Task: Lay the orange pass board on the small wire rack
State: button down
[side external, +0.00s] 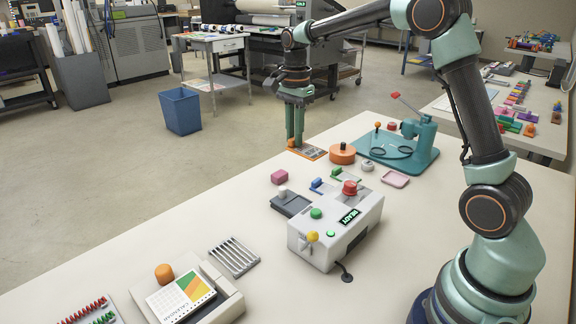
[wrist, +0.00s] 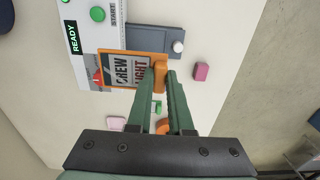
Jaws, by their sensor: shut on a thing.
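The orange pass board (side external: 312,153) has a flat face with dark lettering, orange edges and an orange grip block. My gripper (side external: 295,145) is shut on that block at the far side of the bench. In the wrist view, the board (wrist: 125,70) sticks out to the left of my fingertips (wrist: 162,80), with "CREW" and part of another word showing. I cannot tell how high it is above the bench. The small wire rack (side external: 234,256), silver with parallel bars, lies empty at the front left of the bench, apart from my gripper. It is not in the wrist view.
A white machine (side external: 335,235) with a READY display and a grey tray (side external: 291,203) stand between board and rack. A pink block (side external: 279,177), an orange disc (side external: 342,153) and a teal punch (side external: 405,150) are nearby. A calendar (side external: 180,298) sits beside the rack.

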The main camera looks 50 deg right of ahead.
notch_tip(320, 180, up, 2)
jog(key=shift+a, duration=0.1)
jog(key=w+a, duration=0.2)
jog(key=a, duration=0.8)
send_over(223, 245)
notch_tip(223, 245, down, 15)
jog(key=shift+s+r, duration=0.1)
jog(key=shift+f, duration=2.5)
jog(key=shift+f, duration=0.1)
jog(key=c, duration=0.8)
grip_release()
